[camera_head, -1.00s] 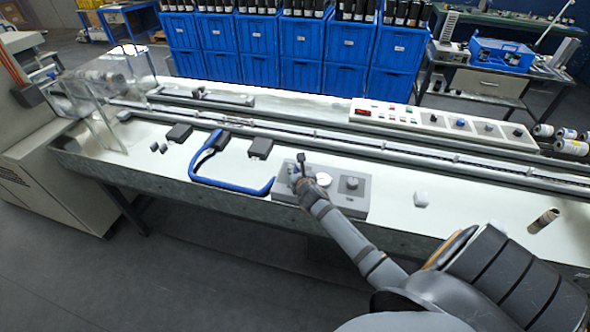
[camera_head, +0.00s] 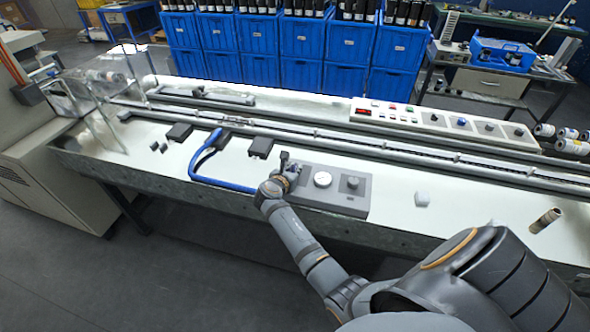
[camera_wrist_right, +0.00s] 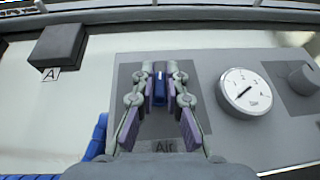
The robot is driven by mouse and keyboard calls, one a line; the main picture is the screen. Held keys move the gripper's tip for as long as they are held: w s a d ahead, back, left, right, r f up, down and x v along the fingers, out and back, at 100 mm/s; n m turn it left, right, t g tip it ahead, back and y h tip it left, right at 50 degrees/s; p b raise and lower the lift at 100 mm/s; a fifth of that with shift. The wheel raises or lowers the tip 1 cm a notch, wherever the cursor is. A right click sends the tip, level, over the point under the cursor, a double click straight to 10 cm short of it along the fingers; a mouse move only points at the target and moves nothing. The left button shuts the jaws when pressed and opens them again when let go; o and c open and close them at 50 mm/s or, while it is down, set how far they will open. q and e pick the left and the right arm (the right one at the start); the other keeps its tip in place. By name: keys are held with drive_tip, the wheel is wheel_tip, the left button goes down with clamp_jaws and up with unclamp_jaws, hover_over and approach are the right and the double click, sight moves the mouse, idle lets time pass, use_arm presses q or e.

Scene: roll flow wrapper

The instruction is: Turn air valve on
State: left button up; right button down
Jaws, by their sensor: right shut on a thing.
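The air valve's blue handle (camera_wrist_right: 159,88) stands between the fingers of my right gripper (camera_wrist_right: 160,80) in the right wrist view. The gripper is shut on it, above a plate labelled "Air" (camera_wrist_right: 168,146). In the head view my right gripper (camera_head: 289,170) is at the left end of the grey valve panel (camera_head: 340,203) and hides most of the handle. A round white gauge (camera_wrist_right: 245,92) sits to the right of the handle, and its needle shows in the wrist view. My left gripper is not in view.
A dark knob (camera_head: 352,182) is on the panel's right side. A blue hose (camera_head: 205,160) curves on the table to the left.

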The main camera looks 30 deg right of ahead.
drive_tip(key=m+g+h+b, duration=0.1)
drive_tip(key=m+g, duration=0.1)
drive_tip(key=shift+w+g, duration=0.1)
drive_tip(key=shift+g, duration=0.2)
drive_tip(key=shift+m+g+h+b, duration=0.6)
drive_tip(key=shift+m+g, duration=0.6)
drive_tip(key=shift+m, duration=0.1)
drive_tip(key=c, duration=1.4)
unclamp_jaws()
drive_tip(key=v, duration=0.7)
drive_tip(key=shift+a+r, duration=0.15)
drive_tip(key=shift+a, duration=0.1)
